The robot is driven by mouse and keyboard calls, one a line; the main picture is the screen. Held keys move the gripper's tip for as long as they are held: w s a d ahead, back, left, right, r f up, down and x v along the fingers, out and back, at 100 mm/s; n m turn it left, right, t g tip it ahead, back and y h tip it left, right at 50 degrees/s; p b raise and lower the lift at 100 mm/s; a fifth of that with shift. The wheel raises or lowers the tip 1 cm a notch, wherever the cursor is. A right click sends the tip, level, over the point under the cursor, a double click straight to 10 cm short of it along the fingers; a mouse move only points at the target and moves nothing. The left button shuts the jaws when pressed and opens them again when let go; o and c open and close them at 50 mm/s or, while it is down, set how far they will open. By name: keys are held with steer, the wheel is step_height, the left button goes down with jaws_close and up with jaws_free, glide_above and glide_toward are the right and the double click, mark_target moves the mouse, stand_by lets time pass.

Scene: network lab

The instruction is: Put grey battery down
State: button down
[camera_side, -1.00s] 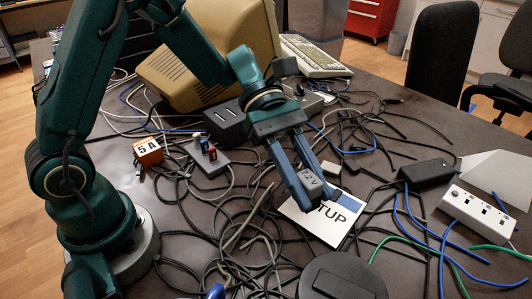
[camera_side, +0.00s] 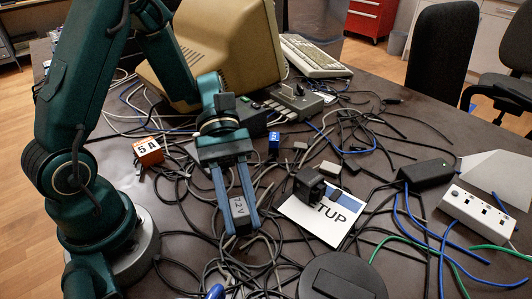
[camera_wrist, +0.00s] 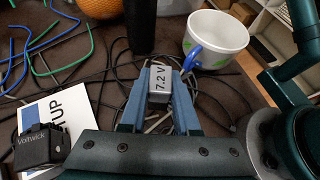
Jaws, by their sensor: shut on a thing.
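The grey battery (camera_side: 239,207), marked 7.2 V, sits between the blue fingers of my gripper (camera_side: 242,224). My gripper is shut on it, and the fingers point down over a tangle of cables left of the paper sheet. In the wrist view the battery (camera_wrist: 160,80) shows upright between the fingers, its label facing the camera. I cannot tell how high it is above the table. The white sheet (camera_side: 334,232) with a blue band and the letters "TUP" lies right of my gripper, with a black block (camera_side: 309,182) on its upper left; this block (camera_wrist: 40,147) reads "Voltwick" in the wrist view.
An orange-and-white block (camera_side: 148,151) marked 5 A stands at the left; a small blue block (camera_side: 274,142) stands behind my gripper. A white mug (camera_wrist: 217,38), a black disc (camera_side: 342,277), a black adapter (camera_side: 427,175) and a power strip (camera_side: 477,212) are around. Cables cover much of the table.

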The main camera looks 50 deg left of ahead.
mark_target(246, 226)
steer(key=x, duration=0.5)
steer(key=shift+w+d+f, duration=0.1)
steer(key=shift+w, duration=0.05)
steer(key=shift+f, duration=2.05)
steer(key=shift+f, duration=0.1)
steer(key=c, duration=0.6)
jaws_free()
steer(key=shift+c, duration=0.2)
